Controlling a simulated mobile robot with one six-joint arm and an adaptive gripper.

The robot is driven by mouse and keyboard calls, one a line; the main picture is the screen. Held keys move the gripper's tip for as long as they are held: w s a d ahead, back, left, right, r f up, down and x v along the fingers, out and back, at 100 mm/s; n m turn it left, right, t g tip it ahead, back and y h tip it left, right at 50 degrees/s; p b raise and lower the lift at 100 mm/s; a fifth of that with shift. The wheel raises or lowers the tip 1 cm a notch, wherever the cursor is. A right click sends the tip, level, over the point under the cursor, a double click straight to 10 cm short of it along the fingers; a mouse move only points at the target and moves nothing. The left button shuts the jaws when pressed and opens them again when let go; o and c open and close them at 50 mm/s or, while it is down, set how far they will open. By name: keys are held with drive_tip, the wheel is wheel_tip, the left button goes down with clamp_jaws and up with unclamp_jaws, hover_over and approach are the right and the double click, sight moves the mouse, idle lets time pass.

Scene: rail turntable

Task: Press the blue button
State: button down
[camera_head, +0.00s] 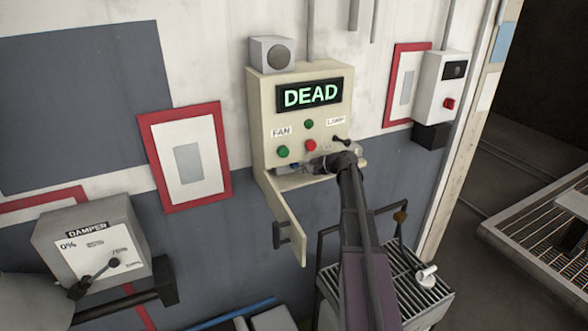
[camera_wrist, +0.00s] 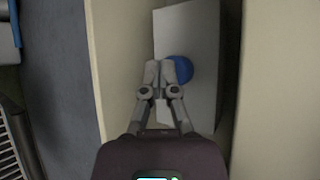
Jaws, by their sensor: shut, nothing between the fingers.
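The blue button (camera_wrist: 181,69) shows in the wrist view as a round dome on a grey box (camera_wrist: 198,35) between cream walls. My gripper (camera_wrist: 160,65) is shut and empty. Its fingertips overlap the left part of the button in this view; I cannot tell whether they touch it. In the head view my gripper (camera_head: 316,165) is at the lower front of the cream control panel (camera_head: 262,115), above its open hanging flap (camera_head: 283,212). The button itself cannot be made out clearly there, as my arm covers much of that area.
The panel carries a display (camera_head: 310,95) reading DEAD, green buttons, a red button (camera_head: 310,145) and a small black lever (camera_head: 341,141). A damper box (camera_head: 80,240) is at left, and a white box with a red knob (camera_head: 448,103) at right. A slatted crate (camera_head: 400,285) stands below.

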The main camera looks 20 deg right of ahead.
drive_tip(key=shift+w+r, duration=0.2)
drive_tip(key=shift+w, duration=0.35)
idle(0.9)
drive_tip(key=shift+s, duration=0.1)
drive_tip(key=shift+s+f, duration=0.15)
drive_tip(key=shift+s, duration=0.65)
drive_tip(key=shift+s, duration=0.15)
drive_tip(key=s, duration=0.5)
drive_tip(key=shift+d, duration=0.1)
drive_tip(key=shift+f, duration=0.1)
idle(0.9)
